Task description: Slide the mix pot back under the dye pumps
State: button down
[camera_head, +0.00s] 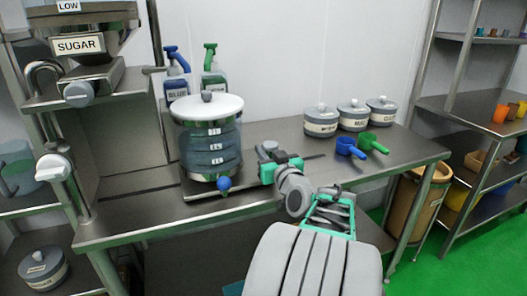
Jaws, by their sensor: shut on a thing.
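The mix pot (210,148) is a clear, dark-looking drum with a white lid, a grey knob and white level labels. It stands upright on a thin metal tray (198,194) on the steel bench, with a blue ball (224,183) at its front foot. The blue dye pump (176,74) and the green dye pump (213,76) stand behind it against the wall, partly hidden by it. My gripper (264,168) is at the pot's lower right side, shut at the pot. The exact spot it grips is hidden.
The sugar dispenser (78,45) stands at the left. Several lidded tubs, one being (321,121), stand at the back right, with a blue scoop (349,148) and a green scoop (371,142) before them. The bench's front edge is close to the pot.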

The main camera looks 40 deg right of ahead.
jog(key=shift+a, duration=0.2)
jog(key=shift+w, duration=0.1)
jog(key=c, duration=1.2)
grip_release()
jog(key=v, duration=0.7)
jog(key=shift+d, duration=0.1)
jog(key=shift+s+a, duration=0.3)
jog(key=shift+s, duration=0.1)
